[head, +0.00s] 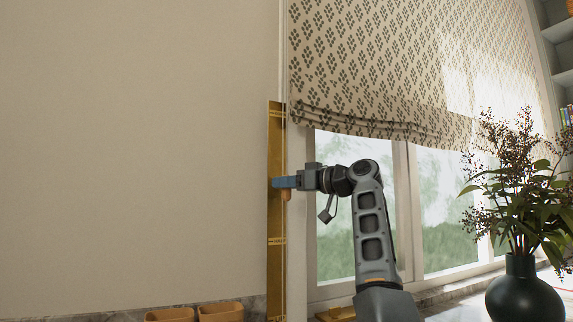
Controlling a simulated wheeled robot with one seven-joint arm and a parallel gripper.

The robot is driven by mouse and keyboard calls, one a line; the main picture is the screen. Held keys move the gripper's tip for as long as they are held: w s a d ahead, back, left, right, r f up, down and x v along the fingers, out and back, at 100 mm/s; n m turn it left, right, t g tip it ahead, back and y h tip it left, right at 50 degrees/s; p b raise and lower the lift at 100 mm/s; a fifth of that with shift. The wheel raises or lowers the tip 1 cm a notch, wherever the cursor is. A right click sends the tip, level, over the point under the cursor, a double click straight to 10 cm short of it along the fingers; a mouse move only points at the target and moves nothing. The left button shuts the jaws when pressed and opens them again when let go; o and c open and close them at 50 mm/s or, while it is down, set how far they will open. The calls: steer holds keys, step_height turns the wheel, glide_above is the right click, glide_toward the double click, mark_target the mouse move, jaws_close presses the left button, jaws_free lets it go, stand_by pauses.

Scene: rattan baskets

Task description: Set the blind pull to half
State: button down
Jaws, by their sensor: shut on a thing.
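The blind (380,60) is a patterned beige fabric that hangs over the upper part of the window, with its lower edge folded. A gold strip (275,250) with cross marks runs upright on the wall at the left of the window. The blind pull (287,195) is a small orange-tan piece at that strip, mostly hidden by my gripper. My gripper (276,183) reaches left from the arm, and its blue fingers are shut on the pull, about midway along the visible strip.
A dark round vase (525,295) with leafy, berried branches stands on the sill at the right. Two orange-brown containers (170,315) (221,311) show at the bottom left. The wall left of the strip is bare. Shelves (560,50) are at the far right.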

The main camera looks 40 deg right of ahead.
step_height(320, 180, down, 15)
steer(key=b, duration=0.5)
steer(key=shift+b, duration=0.3)
steer(key=shift+r, duration=0.1)
steer(key=c, duration=0.9)
jaws_free()
steer(key=shift+c, duration=0.2)
steer(key=shift+s, duration=0.1)
